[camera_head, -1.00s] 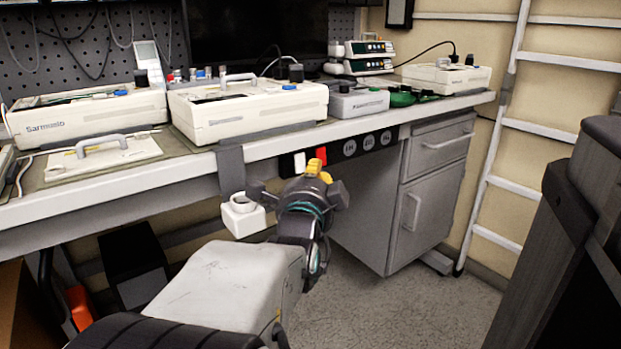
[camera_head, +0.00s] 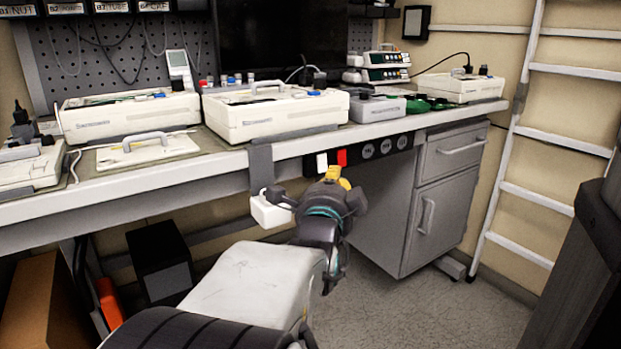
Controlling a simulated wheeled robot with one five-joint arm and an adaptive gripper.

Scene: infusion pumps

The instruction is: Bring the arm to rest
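My arm reaches forward from the bottom of the view, low in front of the workbench (camera_head: 215,170). My gripper (camera_head: 338,180) is at its far end, below the bench's front edge. Dark parts and yellow tips show there, but the wrist hides most of the fingers, so I cannot tell whether it is open or shut. A small white block (camera_head: 268,211) shows just left of the gripper, under a grey strap on the bench edge. I cannot tell whether it touches the gripper.
Open-topped pump housings (camera_head: 275,115) stand along the bench, with a flat cover (camera_head: 133,151) at left. A grey cabinet (camera_head: 425,200) is below at right. A white ladder (camera_head: 515,130) leans behind it. A black box (camera_head: 160,262) is underneath at left. Floor shows right of my arm.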

